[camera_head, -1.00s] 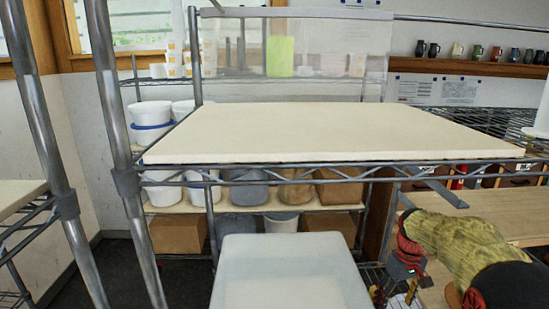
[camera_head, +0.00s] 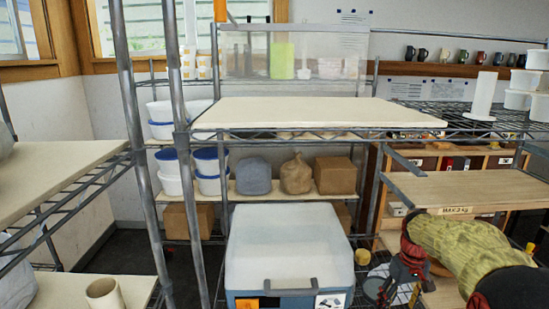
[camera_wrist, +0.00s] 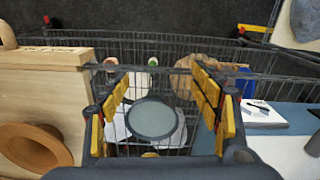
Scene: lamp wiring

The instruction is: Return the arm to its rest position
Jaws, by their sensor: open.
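My arm, in a yellow-green knitted sleeve, reaches in from the lower right of the head view. My gripper (camera_head: 400,283) hangs at its end, pointing down, beside the wooden shelf and right of the blue cooler box (camera_head: 290,245). In the wrist view my gripper (camera_wrist: 160,98) has its yellow-padded fingers wide apart, with nothing between them. A round grey-green disc (camera_wrist: 152,118) shows below the gap, over a wire rack. How far below it lies I cannot tell.
A wooden shelf (camera_head: 465,190) stands close to my arm. A pale shelf board (camera_head: 310,113) spans the middle, and another (camera_head: 50,175) is at left. A brown bowl-like object (camera_wrist: 38,145) sits left of the fingers in the wrist view. Dark floor (camera_head: 120,258) shows at lower left.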

